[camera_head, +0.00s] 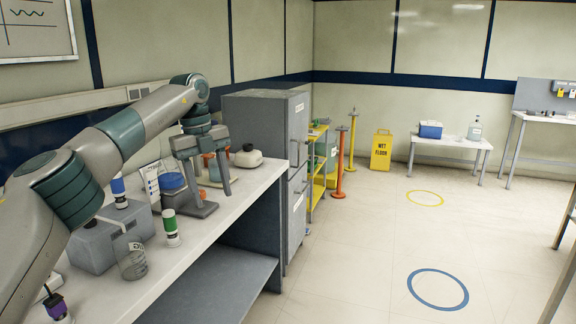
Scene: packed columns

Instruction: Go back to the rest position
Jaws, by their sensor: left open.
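My left arm comes in from the left over the white bench. My left gripper (208,178) points down at the far part of the bench, its two grey fingers apart. A grey stand base (195,208) lies below the gripper. I see nothing held between the fingers. Whether the fingertips touch the bench items cannot be told. My right gripper is not in view.

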